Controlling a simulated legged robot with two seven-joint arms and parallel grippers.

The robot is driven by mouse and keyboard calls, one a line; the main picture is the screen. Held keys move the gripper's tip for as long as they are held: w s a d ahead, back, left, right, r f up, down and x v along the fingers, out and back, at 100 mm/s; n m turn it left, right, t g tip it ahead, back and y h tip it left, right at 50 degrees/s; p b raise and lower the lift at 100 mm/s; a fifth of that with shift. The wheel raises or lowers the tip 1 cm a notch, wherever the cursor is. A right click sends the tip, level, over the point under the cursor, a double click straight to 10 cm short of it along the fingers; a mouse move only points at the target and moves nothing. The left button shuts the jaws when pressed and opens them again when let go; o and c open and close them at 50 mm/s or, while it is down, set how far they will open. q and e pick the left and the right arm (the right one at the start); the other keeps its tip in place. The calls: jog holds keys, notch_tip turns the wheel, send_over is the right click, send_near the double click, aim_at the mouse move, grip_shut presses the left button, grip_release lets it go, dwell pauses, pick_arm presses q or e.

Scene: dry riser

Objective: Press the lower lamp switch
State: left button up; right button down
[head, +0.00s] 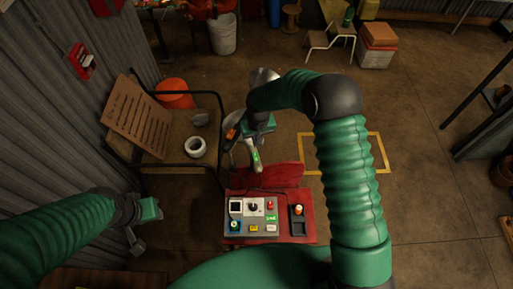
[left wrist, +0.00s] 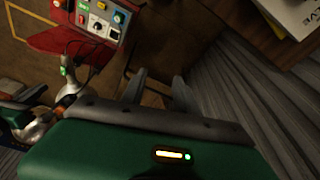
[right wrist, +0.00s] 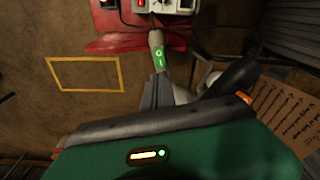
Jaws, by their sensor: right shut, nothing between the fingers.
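My right gripper (head: 249,145) is shut and empty, pointing down above the far edge of the red table. At its fingertips is a pale, narrow lamp part with a green switch (head: 256,158) marked O and I. The switch shows larger in the right wrist view (right wrist: 158,56), just beyond the shut fingers (right wrist: 157,80). I cannot tell whether they touch. The lamp's lower body and any other switch are not clear. My left gripper (head: 136,240) hangs at the left, far from the lamp; its fingers are apart and empty in the left wrist view (left wrist: 158,80).
A control panel (head: 252,229) with knobs and buttons sits on the red table (head: 235,241), beside a dark tray (head: 297,225). A cable runs near the panel. A metal-framed stand (head: 178,135) holds a white ring (head: 196,147). Open floor lies right.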

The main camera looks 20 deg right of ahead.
pick_arm(q)
jog(key=shift+w, duration=0.1)
pick_arm(e)
notch_tip(320, 180, up, 5)
jog(key=shift+s+f, duration=0.15)
pick_arm(q)
jog(key=shift+c, duration=1.1)
jog(key=shift+w+f, duration=0.1)
grip_shut()
pick_arm(e)
jog(key=s+d+r, duration=0.1)
jog(key=s+r, duration=0.2)
jog(key=s, duration=0.7)
jog(key=s+d+r+t, duration=0.1)
jog(key=s+r, duration=0.3)
jog(key=s, duration=0.7)
jog(key=shift+s+d, duration=0.25)
jog(key=shift+d, duration=0.5)
jog(key=shift+r, duration=0.1)
